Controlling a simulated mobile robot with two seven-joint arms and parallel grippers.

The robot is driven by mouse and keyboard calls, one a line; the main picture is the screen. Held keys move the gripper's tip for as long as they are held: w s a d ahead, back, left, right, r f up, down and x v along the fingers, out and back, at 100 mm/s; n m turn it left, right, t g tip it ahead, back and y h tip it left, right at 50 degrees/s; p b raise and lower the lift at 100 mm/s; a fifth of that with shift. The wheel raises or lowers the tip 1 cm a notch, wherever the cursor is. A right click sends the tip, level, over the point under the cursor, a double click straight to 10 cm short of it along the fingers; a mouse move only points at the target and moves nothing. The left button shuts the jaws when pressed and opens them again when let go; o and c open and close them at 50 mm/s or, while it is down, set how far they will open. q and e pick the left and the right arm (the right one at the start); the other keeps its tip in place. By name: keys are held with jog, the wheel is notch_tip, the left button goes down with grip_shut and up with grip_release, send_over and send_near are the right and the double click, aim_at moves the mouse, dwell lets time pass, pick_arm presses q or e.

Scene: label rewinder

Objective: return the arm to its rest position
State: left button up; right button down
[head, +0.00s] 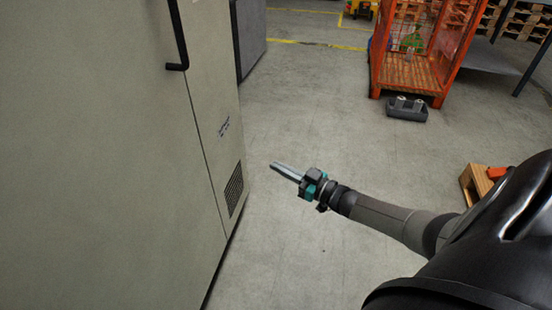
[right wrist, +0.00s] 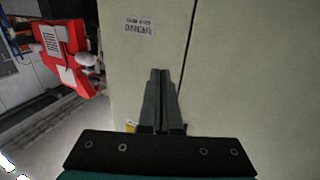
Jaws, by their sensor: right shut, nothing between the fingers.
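My right gripper (head: 275,164) comes in from the right in the head view, its fingers pointing left toward the beige cabinet (head: 110,150). It is shut and empty. In the right wrist view the closed fingers (right wrist: 159,75) stand in front of a beige panel (right wrist: 240,80) with a dark vertical seam and a small printed label. I cannot tell how far the fingertips are from the panel. My left gripper does not show.
A red machine part (right wrist: 65,45) shows in the right wrist view. The middle floor is clear.

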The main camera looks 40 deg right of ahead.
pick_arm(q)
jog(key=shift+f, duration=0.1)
pick_arm(e)
jog(key=shift+s+d, duration=0.1)
jog(key=shift+s, duration=0.1)
